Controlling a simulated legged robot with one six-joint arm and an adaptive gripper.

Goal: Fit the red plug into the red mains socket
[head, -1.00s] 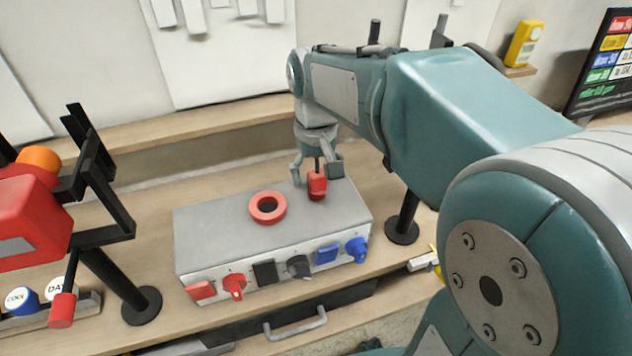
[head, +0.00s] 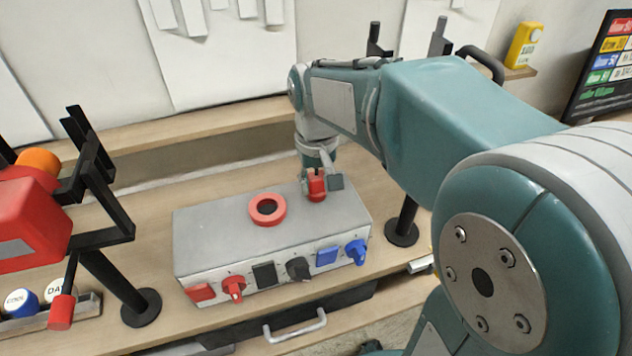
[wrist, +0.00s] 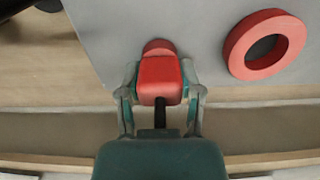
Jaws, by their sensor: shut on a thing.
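The red plug (head: 316,187) stands on the right part of the grey box's top, with a dark stem rising from it. My gripper (head: 322,182) comes from above and is shut on the plug; in the wrist view its fingers (wrist: 160,90) press both sides of the plug (wrist: 160,76). The plug's underside is hidden, so I cannot tell whether it touches the box. The red mains socket, a round red ring with a dark hole (head: 268,221), lies on the box top left of the plug. In the wrist view the socket (wrist: 236,45) is to the right, apart from the plug.
The grey box (head: 215,235) has red, dark and blue fittings on its front. Black posts (head: 403,222) stand on the wooden bench right of the box and at left. A red device on a black frame (head: 35,220) is at far left. The box top around the socket is clear.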

